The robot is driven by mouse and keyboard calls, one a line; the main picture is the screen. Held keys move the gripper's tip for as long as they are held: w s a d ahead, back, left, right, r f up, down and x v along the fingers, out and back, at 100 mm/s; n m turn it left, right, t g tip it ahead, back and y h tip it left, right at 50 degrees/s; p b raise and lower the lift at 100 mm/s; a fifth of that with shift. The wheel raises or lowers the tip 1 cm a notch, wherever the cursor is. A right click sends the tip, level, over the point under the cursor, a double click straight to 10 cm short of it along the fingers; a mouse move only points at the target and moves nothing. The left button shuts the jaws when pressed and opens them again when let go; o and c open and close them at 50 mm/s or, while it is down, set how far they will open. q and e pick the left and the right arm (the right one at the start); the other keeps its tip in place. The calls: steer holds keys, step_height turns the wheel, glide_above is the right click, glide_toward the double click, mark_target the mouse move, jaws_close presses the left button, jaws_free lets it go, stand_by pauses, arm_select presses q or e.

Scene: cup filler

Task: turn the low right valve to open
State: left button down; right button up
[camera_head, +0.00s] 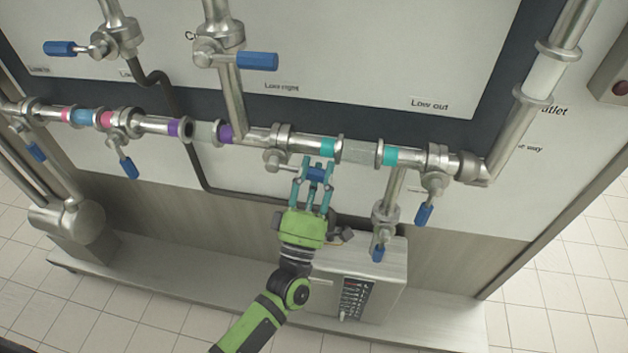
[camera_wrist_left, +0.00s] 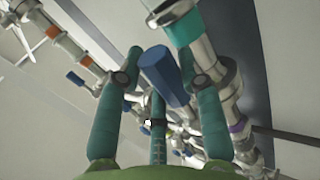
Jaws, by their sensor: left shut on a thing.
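My left gripper (camera_head: 315,172), green with teal fingers, reaches up from below to the horizontal pipe and is shut on a blue valve handle (camera_head: 317,175). The handle's stem runs left to a metal valve body (camera_head: 277,150) on the pipe, below the panel label "Low right" (camera_head: 281,87). In the left wrist view the blue handle (camera_wrist_left: 165,75) sits between the teal fingers of my left gripper (camera_wrist_left: 163,75), near a teal-banded pipe. The fingers partly cover the handle in the head view. My right gripper is not in view.
Other blue-handled valves are close: an upper one (camera_head: 257,61) pointing right, one on the right (camera_head: 424,214) hanging down and one over the box (camera_head: 378,252). A metal box with a keypad (camera_head: 361,275) stands below the pipe, behind my arm.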

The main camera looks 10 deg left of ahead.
arm_select(q)
steer(key=shift+r+n+y, duration=0.35)
steer(key=shift+n+y, duration=0.2)
steer(key=shift+n, duration=0.2)
steer(key=shift+r+n+y, duration=0.3)
steer(key=shift+n+y, duration=0.25)
steer(key=shift+n, duration=0.2)
steer(key=shift+r, duration=0.1)
steer(key=c, duration=0.8)
jaws_free()
steer(key=shift+o, duration=0.2)
steer(key=shift+s+f, duration=0.1)
steer(key=shift+f, duration=0.15)
steer(key=v, duration=1.1)
steer(key=shift+s+f, duration=0.15)
steer(key=shift+s, duration=0.15)
steer(key=shift+f, duration=0.1)
